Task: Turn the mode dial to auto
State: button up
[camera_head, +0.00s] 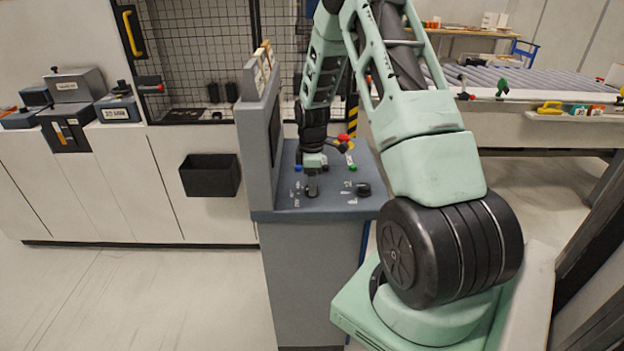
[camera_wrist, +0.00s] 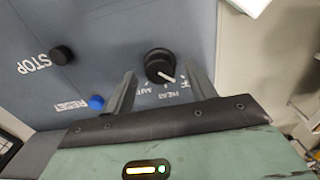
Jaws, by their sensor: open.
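The mode dial (camera_wrist: 159,64) is a round black knob with a white pointer, seen in the wrist view on the blue-grey panel. Its pointer slants to the lower right. Labels below it are upside down and small; the left one appears to read AUTO, and the pointer is turned away from it. My gripper (camera_wrist: 160,72) is open, with one finger on each side of the dial and visible gaps to it. In the head view my gripper (camera_head: 312,178) points down over the console and largely hides the dial.
The console (camera_head: 315,211) carries a blue RESET button (camera_wrist: 96,102), a black STOP button (camera_wrist: 62,55), a green button (camera_head: 352,168) and another black knob (camera_head: 363,189). A grey screen housing (camera_head: 257,145) rises close left of my gripper. A red-topped control (camera_head: 343,137) stands behind.

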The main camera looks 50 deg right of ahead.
jog(key=shift+f, duration=0.5)
jog(key=c, duration=1)
